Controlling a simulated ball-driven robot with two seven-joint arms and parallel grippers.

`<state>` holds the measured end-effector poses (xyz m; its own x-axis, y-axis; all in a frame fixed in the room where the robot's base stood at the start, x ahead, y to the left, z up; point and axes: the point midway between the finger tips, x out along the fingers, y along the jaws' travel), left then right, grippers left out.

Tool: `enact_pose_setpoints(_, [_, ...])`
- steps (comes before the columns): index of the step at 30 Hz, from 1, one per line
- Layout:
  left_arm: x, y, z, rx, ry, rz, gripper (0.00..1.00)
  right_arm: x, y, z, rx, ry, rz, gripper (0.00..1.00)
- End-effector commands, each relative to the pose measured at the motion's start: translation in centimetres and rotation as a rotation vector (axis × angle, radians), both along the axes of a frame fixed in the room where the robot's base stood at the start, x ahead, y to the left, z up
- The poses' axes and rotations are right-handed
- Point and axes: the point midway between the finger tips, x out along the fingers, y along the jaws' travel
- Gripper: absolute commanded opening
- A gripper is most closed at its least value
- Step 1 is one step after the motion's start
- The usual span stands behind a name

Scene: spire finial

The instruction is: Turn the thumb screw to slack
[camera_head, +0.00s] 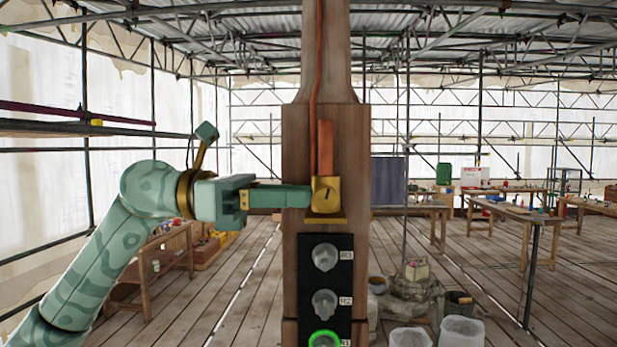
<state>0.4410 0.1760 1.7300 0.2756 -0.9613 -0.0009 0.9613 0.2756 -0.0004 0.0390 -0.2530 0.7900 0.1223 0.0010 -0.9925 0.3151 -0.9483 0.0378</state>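A brass block (326,193) with a short dark mark on its face sits on the wooden post, at the lower end of a copper-coloured strip (325,147). I take this block to be the thumb screw's place, but the screw's own shape is too small to tell. My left gripper (307,197) reaches in from the left, its green fingers level with the block and ending at its left side. I cannot tell whether they touch it or are parted, as one finger hides the other. My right gripper is not in view.
The wooden post (292,150) stands upright in front of me. Below the block, a black panel (345,262) carries several clear round fittings with labels; the lowest has a green ring (324,337). Workbenches (505,208) and tubs (461,331) stand behind on the plank floor.

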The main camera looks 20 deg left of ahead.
Motion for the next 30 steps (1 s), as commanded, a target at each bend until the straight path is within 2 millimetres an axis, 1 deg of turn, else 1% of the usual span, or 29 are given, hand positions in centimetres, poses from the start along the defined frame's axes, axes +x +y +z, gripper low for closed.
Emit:
enact_pose_setpoints(1, [0.2,-0.8,0.3,0.000,0.000,-0.002,0.31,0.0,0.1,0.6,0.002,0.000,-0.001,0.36])
enact_pose_setpoints(3, [0.4,-1.6,0.2,0.000,-0.001,-0.002,0.31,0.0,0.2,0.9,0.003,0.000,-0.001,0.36])
enact_pose_setpoints(6, [0.6,-2.2,0.1,0.000,0.001,-0.001,0.31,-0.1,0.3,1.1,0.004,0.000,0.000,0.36])
enact_pose_setpoints(15, [0.7,-2.5,-0.1,0.000,0.000,0.001,0.31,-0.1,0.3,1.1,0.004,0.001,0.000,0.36])
enact_pose_setpoints(16, [0.7,-2.5,-0.1,0.000,0.000,0.001,0.25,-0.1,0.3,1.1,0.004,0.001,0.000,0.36])
enact_pose_setpoints(17, [0.7,-2.5,-0.1,0.000,0.000,0.001,0.17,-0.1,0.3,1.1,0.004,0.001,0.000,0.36])
enact_pose_setpoints(18, [0.7,-2.5,-0.1,0.000,0.000,0.001,0.06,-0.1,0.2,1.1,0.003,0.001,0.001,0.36])
enact_pose_setpoints(19, [0.7,-2.5,-0.1,0.000,0.000,0.001,0.00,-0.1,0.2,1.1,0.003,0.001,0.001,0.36])
enact_pose_setpoints(22, [0.7,-2.5,-0.1,-0.001,0.000,0.001,0.00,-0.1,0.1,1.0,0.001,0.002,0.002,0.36])
enact_pose_setpoints(23, [0.7,-2.5,-0.1,-0.003,-0.001,0.001,0.00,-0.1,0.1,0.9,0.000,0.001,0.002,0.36])
enact_pose_setpoints(26, [0.7,-2.5,-0.6,-0.034,-0.011,-0.001,0.00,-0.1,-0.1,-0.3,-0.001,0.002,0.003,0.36])
enact_pose_setpoints(30, [0.7,-2.5,-1.3,-0.128,-0.039,0.000,0.00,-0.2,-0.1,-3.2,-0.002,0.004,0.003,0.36])
